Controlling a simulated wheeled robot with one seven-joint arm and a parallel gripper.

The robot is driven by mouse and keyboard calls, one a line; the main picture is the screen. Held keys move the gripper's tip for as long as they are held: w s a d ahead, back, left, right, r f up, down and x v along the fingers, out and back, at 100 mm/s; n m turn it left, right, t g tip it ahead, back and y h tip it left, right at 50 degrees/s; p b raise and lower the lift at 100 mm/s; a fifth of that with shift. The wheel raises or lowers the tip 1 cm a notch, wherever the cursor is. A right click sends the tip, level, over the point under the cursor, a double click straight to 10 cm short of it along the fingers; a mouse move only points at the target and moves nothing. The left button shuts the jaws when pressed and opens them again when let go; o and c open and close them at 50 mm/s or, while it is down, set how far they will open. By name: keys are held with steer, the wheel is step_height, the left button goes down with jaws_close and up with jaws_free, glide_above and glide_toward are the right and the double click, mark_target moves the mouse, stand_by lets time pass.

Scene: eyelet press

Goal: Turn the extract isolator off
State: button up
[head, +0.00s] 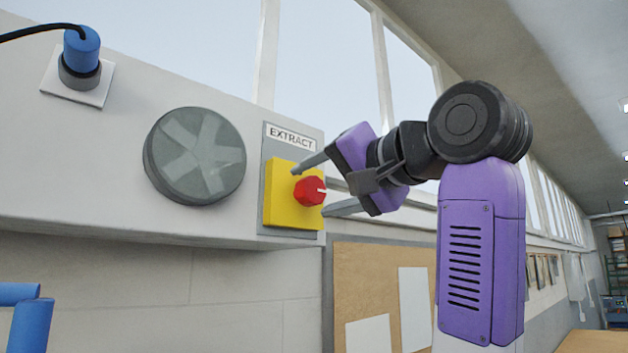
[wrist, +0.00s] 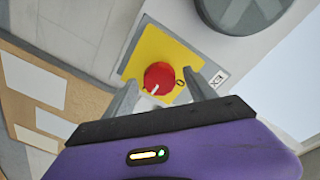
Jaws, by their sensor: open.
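The extract isolator is a red rotary knob (head: 309,191) on a yellow plate (head: 282,207), under a label reading EXTRACT (head: 290,137). A pale line on the knob points to the right in the head view. In the wrist view the knob (wrist: 159,78) shows its pale mark at its lower left, and a 0 is printed on the yellow plate beside it. My gripper (head: 318,186) is open, with one finger above the knob and one below it. In the wrist view the fingers (wrist: 162,92) lie either side of the knob. I cannot tell whether they touch it.
A round grey vent cover (head: 195,156) is on the wall panel left of the isolator. A blue plug with a black cable (head: 81,50) is at the upper left. A brown notice board (head: 375,285) with papers hangs below. Windows are behind.

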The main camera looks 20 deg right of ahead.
steer(key=shift+x, duration=0.8)
steer(key=c, duration=1.4)
